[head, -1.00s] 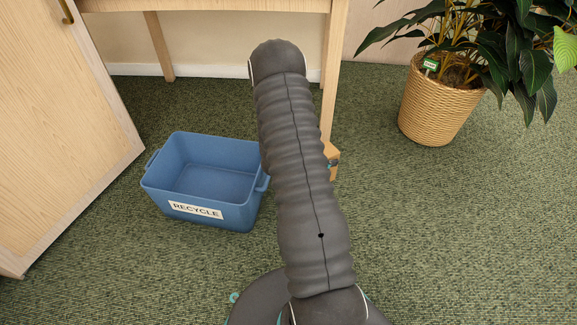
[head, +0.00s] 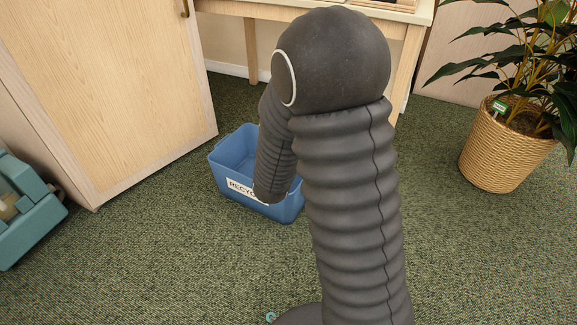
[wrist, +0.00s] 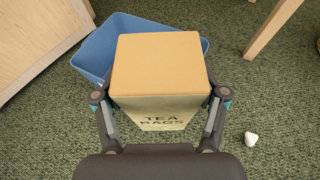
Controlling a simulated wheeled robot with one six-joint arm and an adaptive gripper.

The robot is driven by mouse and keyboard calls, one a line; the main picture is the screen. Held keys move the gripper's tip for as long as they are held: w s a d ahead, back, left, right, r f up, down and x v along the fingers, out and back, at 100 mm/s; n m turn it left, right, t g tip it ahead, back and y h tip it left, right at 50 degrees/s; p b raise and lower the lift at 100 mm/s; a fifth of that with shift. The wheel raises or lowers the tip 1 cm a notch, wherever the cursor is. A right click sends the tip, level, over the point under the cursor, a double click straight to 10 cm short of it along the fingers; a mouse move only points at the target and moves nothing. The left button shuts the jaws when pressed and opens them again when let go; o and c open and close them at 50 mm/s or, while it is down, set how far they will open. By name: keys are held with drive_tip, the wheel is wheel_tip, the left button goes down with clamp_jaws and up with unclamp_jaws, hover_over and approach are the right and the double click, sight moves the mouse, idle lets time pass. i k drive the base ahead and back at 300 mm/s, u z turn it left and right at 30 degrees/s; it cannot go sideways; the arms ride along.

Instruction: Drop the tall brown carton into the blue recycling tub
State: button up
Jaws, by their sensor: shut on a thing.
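The tall brown carton (wrist: 160,65) is between my gripper's fingers in the wrist view, its plain brown face toward the camera and a pale side reading "TEA BAGS". My gripper (wrist: 162,108) is shut on it. The blue recycling tub (wrist: 93,61) shows behind the carton in the wrist view, partly covered by it. In the head view the tub (head: 229,158) stands on the carpet with its "RECYCLE" label partly hidden by my arm. My gripper and the carton are hidden behind my arm there. I cannot tell the carton's height above the tub.
A wooden cabinet (head: 110,80) stands left of the tub, and a wooden table (head: 405,60) is behind it. A potted plant (head: 505,140) is at the right. A teal object (head: 25,210) sits at the left edge. A small white lump (wrist: 251,139) lies on the carpet.

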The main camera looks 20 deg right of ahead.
sight(294, 183)
drive_tip(key=z, duration=0.05)
drive_tip(key=k, duration=0.45)
drive_tip(key=u, duration=0.8)
drive_tip(key=i, duration=1.6)
drive_tip(key=z, duration=0.45)
